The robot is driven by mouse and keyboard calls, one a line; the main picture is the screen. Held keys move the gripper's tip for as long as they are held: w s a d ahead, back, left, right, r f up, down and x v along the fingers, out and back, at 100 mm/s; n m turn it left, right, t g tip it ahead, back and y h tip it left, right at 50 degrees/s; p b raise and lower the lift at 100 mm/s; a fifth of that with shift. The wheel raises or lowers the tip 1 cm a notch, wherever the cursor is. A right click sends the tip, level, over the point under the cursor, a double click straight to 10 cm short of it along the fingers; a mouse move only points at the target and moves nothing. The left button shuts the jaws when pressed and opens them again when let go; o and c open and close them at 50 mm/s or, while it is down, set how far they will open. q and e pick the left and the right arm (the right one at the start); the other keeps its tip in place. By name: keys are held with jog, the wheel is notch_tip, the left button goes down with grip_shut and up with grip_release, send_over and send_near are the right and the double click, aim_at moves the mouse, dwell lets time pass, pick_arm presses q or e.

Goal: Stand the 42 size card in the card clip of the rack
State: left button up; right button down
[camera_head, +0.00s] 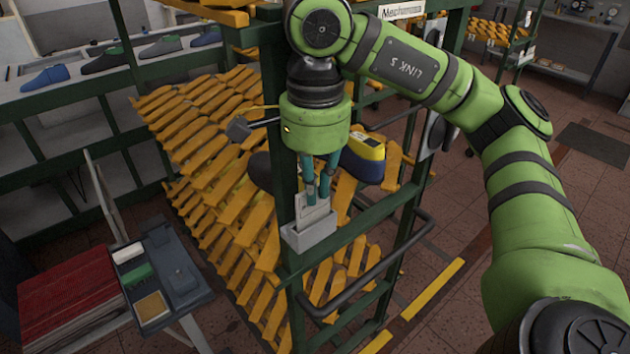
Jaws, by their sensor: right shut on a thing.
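My right gripper (318,193) reaches down from above at the front post of the green rack (277,170). It is shut on a pale card (308,212), held upright. The card's lower edge is at the grey card clip (310,238) fixed to the rack's post. Whether the card sits fully in the clip or just above it, I cannot tell. The number on the card is too small to read, and the fingers hide its upper part. My left gripper is not in view.
A blue and yellow object (367,148) is close behind my right gripper. A small side table (175,270) with small boxes and a red stack (70,305) stand at lower left. A dark handle bar (375,275) juts from the rack.

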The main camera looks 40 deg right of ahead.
jog(key=shift+f, duration=0.25)
jog(key=shift+f+b, duration=0.35)
jog(key=shift+b, duration=0.1)
jog(key=c, duration=1.2)
grip_release()
jog(key=shift+c, duration=0.2)
jog(key=o, duration=0.4)
jog(key=shift+c, duration=0.2)
jog(key=shift+o, duration=0.2)
jog(key=shift+s, duration=0.15)
jog(key=shift+r, duration=0.1)
